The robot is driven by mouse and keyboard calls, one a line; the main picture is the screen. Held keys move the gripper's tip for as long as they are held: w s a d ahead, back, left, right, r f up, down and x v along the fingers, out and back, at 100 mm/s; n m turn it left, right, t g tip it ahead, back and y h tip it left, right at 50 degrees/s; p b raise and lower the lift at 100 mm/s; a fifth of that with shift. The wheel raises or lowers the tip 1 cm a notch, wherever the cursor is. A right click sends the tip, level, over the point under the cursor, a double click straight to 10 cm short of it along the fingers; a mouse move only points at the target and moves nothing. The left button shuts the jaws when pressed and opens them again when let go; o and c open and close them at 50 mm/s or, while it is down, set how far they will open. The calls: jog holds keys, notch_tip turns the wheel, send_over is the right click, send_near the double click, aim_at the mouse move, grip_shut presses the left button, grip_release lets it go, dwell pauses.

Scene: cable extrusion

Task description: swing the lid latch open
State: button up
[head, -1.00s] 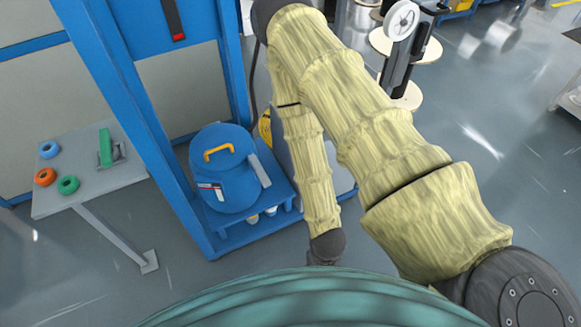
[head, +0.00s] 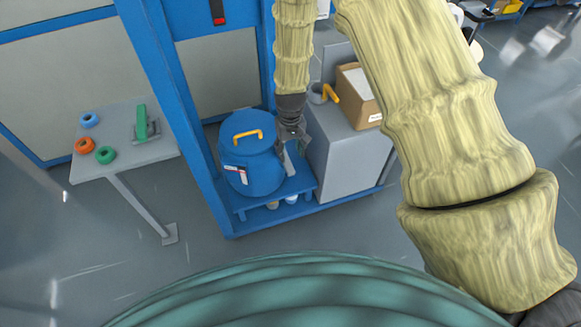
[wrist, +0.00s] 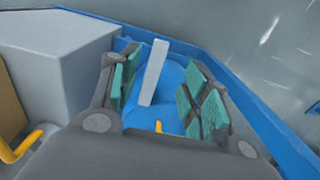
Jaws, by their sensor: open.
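A blue drum (head: 250,172) with a yellow handle (head: 248,134) on its lid stands on a low blue platform. The lid latch is a pale grey bar (head: 289,166) at the drum's right side, partly hidden by my gripper (head: 293,146) in the head view. In the wrist view the latch (wrist: 153,75) appears between the teal pads of my open gripper (wrist: 162,92), with a gap on both sides. I cannot tell how far beyond the fingertips it lies. Part of the yellow handle (wrist: 159,127) shows below it.
A grey cabinet (head: 340,160) with a cardboard box (head: 357,92) and a yellow-handled scoop (head: 330,93) stands close right of my gripper. A blue frame post (head: 175,110) rises left of the drum. A table (head: 150,158) with coloured rings is further left.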

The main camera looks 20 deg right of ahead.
aim_at(290, 170)
jog(key=shift+f+p, duration=0.85)
jog(key=shift+f, duration=4.25)
grip_shut()
